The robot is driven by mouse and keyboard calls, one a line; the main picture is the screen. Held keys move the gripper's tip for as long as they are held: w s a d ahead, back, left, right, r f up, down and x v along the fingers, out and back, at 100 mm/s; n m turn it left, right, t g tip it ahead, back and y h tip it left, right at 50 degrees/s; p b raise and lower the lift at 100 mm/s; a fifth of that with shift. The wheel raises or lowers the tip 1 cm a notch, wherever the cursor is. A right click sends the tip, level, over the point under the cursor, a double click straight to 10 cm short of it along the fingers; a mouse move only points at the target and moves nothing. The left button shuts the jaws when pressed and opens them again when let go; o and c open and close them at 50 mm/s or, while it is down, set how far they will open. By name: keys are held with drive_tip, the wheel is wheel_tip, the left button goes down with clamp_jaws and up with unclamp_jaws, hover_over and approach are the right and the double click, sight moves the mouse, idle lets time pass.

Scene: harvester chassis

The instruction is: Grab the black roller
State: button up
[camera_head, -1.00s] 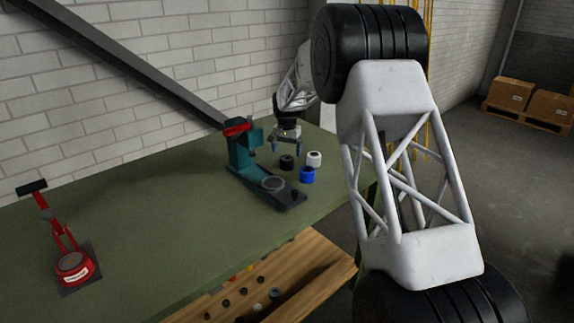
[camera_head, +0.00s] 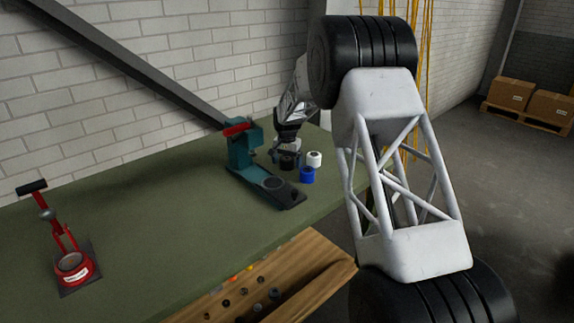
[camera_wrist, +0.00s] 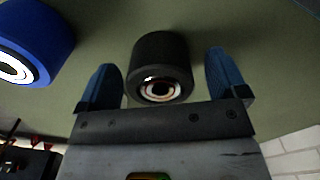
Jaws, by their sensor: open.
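The black roller (camera_wrist: 160,60) stands on the green table, with a metal ring and a dark hole at its centre facing the wrist camera. In the wrist view it lies between the two blue fingers of my gripper (camera_wrist: 165,82), with a gap showing on each side. My gripper is open. In the head view my gripper (camera_head: 287,155) is low over the table at the black roller (camera_head: 288,163), which it partly covers.
A blue roller (camera_head: 307,175) and a white roller (camera_head: 314,159) stand close on the right. A teal press (camera_head: 245,150) with a dark base is close on the left. A red tool (camera_head: 70,262) stands farther left. The table's middle is clear.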

idle(0.4)
drive_tip(key=c, duration=1.1)
drive_tip(key=shift+o, duration=0.2)
drive_tip(key=shift+r, duration=0.15)
drive_tip(key=shift+r, duration=4.9)
